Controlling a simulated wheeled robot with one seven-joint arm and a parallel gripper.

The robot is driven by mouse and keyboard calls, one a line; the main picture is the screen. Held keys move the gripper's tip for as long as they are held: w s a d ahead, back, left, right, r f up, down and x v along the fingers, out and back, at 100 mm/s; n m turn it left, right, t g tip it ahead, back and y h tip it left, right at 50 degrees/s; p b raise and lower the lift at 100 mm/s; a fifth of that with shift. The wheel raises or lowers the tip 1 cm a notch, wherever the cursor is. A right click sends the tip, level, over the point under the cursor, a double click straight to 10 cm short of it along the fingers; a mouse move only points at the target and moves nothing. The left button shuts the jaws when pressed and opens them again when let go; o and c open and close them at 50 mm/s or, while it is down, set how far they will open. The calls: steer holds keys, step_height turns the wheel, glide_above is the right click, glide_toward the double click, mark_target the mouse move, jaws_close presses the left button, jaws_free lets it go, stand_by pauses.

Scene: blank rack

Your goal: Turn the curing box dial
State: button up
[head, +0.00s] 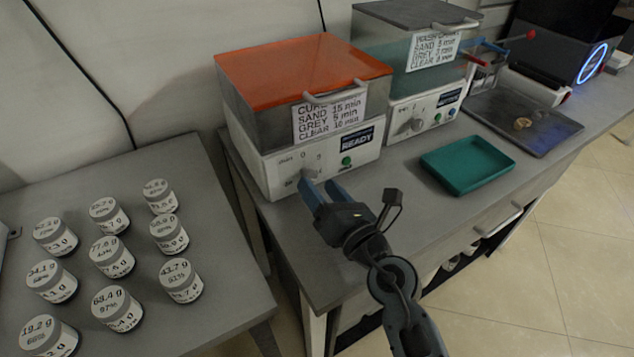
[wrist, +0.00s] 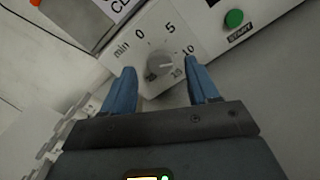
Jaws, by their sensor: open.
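The curing box (head: 262,150) has an orange lid (head: 300,68) and a white base, and stands at the left end of the long bench. Its label lists sand, grey and clear times, and its display reads READY. Its grey dial (wrist: 159,67) shows in the wrist view, ringed by marks min, 0, 5, 10 and 15. In the head view my gripper partly covers the dial. My gripper (head: 321,192) has blue fingers, and is open in front of the dial. In the wrist view the fingers (wrist: 163,85) lie to either side of the dial; I cannot tell whether they touch it.
A green START button (wrist: 234,18) sits right of the dial. The wash box (head: 405,110) stands behind to the right, with a teal tray (head: 467,165) in front. Several labelled jars (head: 110,256) stand on the left table. Bare bench lies right of my gripper.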

steer(key=shift+v, duration=2.75)
